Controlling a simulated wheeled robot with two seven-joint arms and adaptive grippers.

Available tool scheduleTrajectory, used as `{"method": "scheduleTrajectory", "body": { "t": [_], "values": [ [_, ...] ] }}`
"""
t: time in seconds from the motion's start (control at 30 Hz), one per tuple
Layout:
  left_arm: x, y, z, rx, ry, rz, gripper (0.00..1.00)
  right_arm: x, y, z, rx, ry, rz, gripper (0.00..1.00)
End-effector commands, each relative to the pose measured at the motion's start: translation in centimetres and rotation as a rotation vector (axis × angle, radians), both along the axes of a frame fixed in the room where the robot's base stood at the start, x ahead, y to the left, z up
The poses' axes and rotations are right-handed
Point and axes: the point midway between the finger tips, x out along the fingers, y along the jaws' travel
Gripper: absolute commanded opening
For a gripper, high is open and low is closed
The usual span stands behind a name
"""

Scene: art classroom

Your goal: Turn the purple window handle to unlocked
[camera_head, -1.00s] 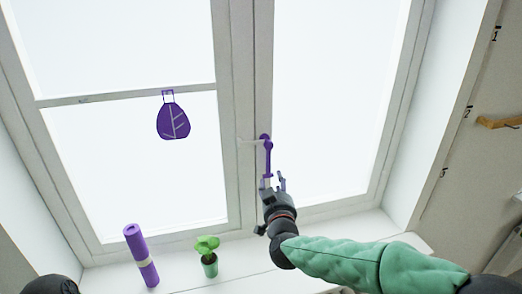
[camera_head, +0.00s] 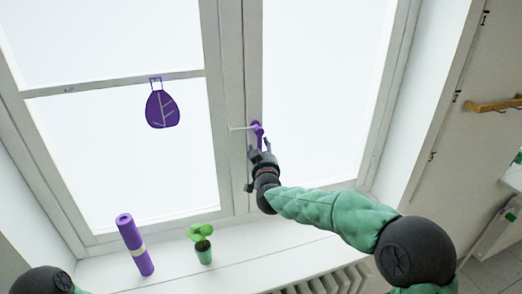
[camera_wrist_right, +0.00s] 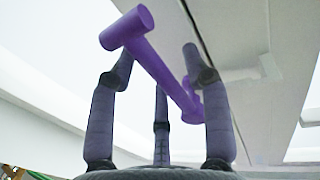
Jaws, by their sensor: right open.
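The purple window handle (camera_head: 258,129) is on the middle frame post of the window, with its bar pointing down. In the right wrist view the purple handle (camera_wrist_right: 150,58) runs diagonally between my gripper's fingers, its thick round end at upper left. My right gripper (camera_head: 259,147) is open at the handle's lower part and hides some of it in the head view. In the right wrist view its fingers (camera_wrist_right: 158,55) stand on both sides of the bar; contact cannot be told. My left gripper is out of view.
A purple leaf ornament (camera_head: 162,109) hangs on the left pane. A purple roll (camera_head: 135,245) and a small potted plant (camera_head: 203,248) stand on the sill (camera_head: 240,247). A radiator (camera_head: 325,283) is below, and a wooden rack (camera_head: 494,105) is on the right wall.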

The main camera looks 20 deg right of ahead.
Motion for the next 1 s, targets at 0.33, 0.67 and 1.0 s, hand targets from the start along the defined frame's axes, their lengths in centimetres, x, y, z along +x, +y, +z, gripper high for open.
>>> {"method": "scheduleTrajectory", "body": {
  "t": [0.33, 0.67, 1.0],
  "values": [
    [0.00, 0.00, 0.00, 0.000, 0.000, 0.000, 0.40, 0.07, -0.02, -0.03, 0.000, 0.001, 0.000, 0.26],
    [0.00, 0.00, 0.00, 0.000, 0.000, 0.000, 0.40, 0.06, -0.03, -0.03, -0.002, 0.000, 0.000, 0.00],
    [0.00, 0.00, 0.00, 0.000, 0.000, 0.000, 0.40, 0.07, -0.84, 0.01, -0.113, -0.002, -0.001, 0.00]
  ]
}}
